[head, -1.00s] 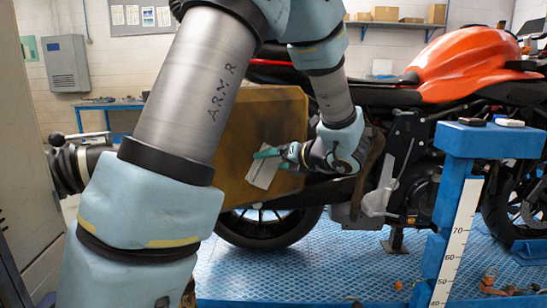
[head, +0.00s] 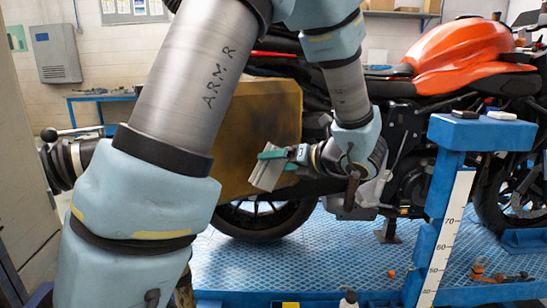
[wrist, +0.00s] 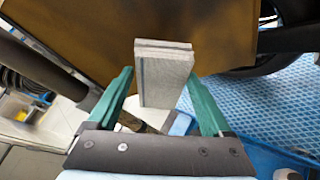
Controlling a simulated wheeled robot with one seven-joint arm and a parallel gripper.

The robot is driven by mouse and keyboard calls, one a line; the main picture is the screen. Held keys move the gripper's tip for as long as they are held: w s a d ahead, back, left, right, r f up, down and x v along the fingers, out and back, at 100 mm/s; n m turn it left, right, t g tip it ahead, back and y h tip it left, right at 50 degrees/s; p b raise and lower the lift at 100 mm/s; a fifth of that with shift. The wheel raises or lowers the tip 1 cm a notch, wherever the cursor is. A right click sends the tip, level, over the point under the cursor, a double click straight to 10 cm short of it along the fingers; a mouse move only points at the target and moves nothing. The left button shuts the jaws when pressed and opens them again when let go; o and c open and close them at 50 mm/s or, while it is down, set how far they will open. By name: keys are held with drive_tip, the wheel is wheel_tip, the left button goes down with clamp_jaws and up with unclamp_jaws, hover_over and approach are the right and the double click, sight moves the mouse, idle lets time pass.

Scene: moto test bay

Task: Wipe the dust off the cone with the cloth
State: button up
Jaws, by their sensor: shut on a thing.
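The cone (head: 235,110) seems to be the large mustard-yellow flared body behind my arm, with dark dusty smears on its face. It also fills the top of the wrist view (wrist: 110,35). My gripper (head: 276,160) has green fingers and is shut on the cloth (head: 267,177), a grey folded pad. In the wrist view the cloth (wrist: 165,90) stands up between the two fingers. It overlaps the lower right part of the cone in the head view. I cannot tell whether it touches the cone. My arm hides the cone's left part.
An orange and black motorcycle (head: 450,70) stands behind and right of my gripper. A blue post with a scale (head: 440,200) stands at the right front. The blue textured platform (head: 320,250) is mostly clear below. A ribbed black hose (head: 60,165) is at the left.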

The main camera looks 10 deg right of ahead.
drive_tip(key=shift+s+d, duration=0.1)
drive_tip(key=shift+s, duration=0.1)
drive_tip(key=shift+s+d+p, duration=0.2)
drive_tip(key=shift+s+d, duration=0.1)
drive_tip(key=shift+s, duration=0.4)
drive_tip(key=shift+s+d+p, duration=0.2)
drive_tip(key=shift+s+d, duration=0.05)
drive_tip(key=shift+s, duration=0.45)
drive_tip(key=shift+r, duration=0.1)
drive_tip(key=p, duration=0.4)
approach(252, 133)
drive_tip(key=s+f, duration=0.2)
drive_tip(key=s, duration=0.1)
drive_tip(key=w, duration=0.1)
drive_tip(key=w+a+b, duration=0.1)
drive_tip(key=w, duration=0.1)
drive_tip(key=w+a, duration=0.1)
drive_tip(key=shift+w, duration=0.25)
drive_tip(key=shift+w+a+b, duration=0.2)
drive_tip(key=shift+w+b, duration=0.1)
drive_tip(key=shift+w, duration=0.35)
drive_tip(key=shift+w+a, duration=0.2)
drive_tip(key=shift+w, duration=0.3)
drive_tip(key=shift+w+a, duration=0.2)
drive_tip(key=shift+w, duration=0.3)
